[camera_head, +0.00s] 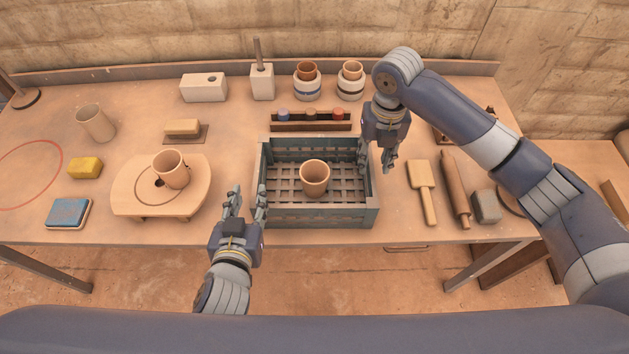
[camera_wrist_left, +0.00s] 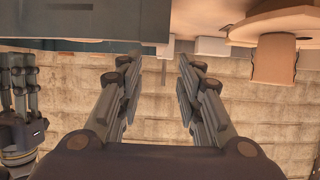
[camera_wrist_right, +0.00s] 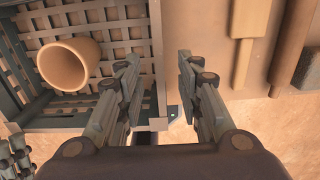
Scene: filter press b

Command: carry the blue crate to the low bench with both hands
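The blue crate (camera_head: 315,217) is a slatted blue-grey box near the table's front edge, with a clay cup (camera_head: 314,178) upright inside. It also shows in the left wrist view (camera_wrist_left: 70,46) and the right wrist view (camera_wrist_right: 85,121). My left gripper (camera_head: 249,190) is open at the crate's left front corner, one finger overlapping the wall in view; contact is unclear. My right gripper (camera_head: 376,165) is open over the crate's right side, the wall lying between its fingers in the right wrist view. A lower surface (camera_head: 570,165) at the right looks like the low bench.
A wooden paddle (camera_head: 423,190) and rolling pin (camera_head: 456,190) lie to the right. A rack of small bottles (camera_head: 311,126) is close behind the crate.

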